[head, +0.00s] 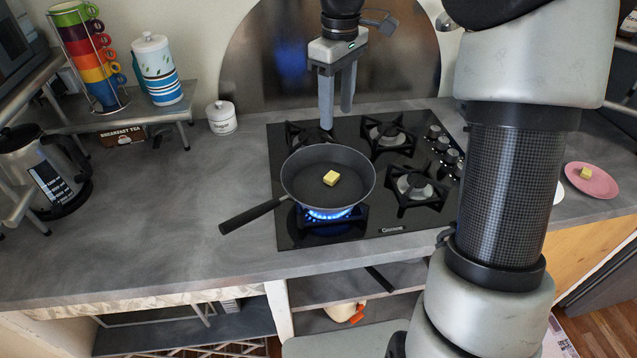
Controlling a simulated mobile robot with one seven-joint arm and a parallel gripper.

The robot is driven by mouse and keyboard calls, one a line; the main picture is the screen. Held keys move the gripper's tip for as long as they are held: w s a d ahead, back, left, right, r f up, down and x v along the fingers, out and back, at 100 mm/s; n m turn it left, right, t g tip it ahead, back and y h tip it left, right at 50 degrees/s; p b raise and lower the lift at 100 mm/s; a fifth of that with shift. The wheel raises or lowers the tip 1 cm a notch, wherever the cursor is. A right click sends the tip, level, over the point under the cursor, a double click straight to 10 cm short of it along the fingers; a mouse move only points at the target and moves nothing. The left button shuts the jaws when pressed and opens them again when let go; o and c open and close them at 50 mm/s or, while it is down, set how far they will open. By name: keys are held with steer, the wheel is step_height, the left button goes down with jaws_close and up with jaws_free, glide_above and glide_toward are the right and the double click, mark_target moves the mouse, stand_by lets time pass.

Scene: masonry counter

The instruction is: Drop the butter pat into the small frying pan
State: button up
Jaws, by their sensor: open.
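A yellow butter pat (330,178) lies inside the small black frying pan (299,199), on its bottom a little right of centre. The pan sits on the front left burner of the black stove, with a blue flame under it and its handle pointing to the lower left. My gripper (337,121) is above and behind the pan, pointing down, its fingers apart with nothing between them. A second yellow pat (586,172) lies on a pink plate (600,184) at the right. My arm stands between the stove and that plate.
The stove (400,225) has several burners with raised grates and knobs at its right. A white lidded jar (221,118) stands left of it. A mug rack (88,55), a patterned canister (157,70) and a kettle (45,170) are farther left. The counter left of the pan is clear.

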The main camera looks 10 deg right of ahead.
step_height(320, 180, up, 10)
steer(key=p, duration=0.1)
steer(key=shift+f, duration=0.2)
